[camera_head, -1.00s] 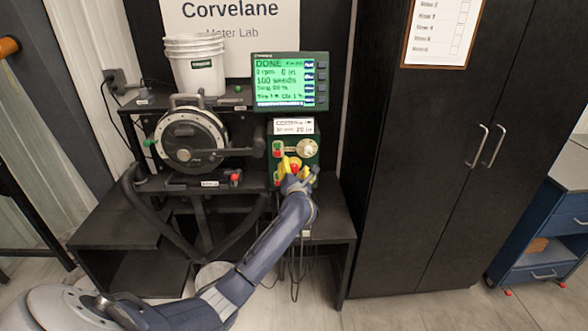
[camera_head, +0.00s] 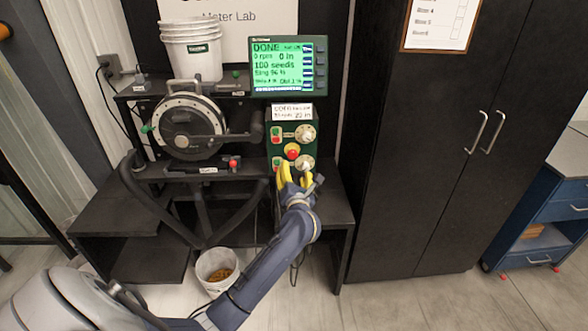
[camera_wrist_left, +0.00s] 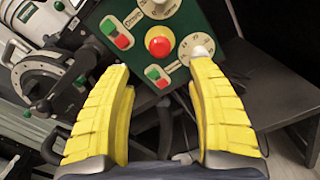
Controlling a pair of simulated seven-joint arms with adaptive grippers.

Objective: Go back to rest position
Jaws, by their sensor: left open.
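My left gripper (camera_head: 297,180) has yellow fingers and stands open just below the lower part of the green control box (camera_head: 292,137). In the left wrist view the open left gripper (camera_wrist_left: 160,95) shows nothing between its fingertips except the box's lower edge behind. The box carries a red button (camera_wrist_left: 158,41), red and green switches (camera_wrist_left: 117,33) and pale dials. The right fingertip overlaps the lower dial (camera_wrist_left: 197,55) in that view; I cannot tell whether it touches. My right gripper is not in view.
A green monitor (camera_head: 288,66) reads DONE and 100 seeds. A round seed meter (camera_head: 190,127) stands on the black bench left of the box. White buckets (camera_head: 191,50) stand behind; another bucket (camera_head: 217,271) is on the floor below. A black cabinet (camera_head: 425,150) stands right.

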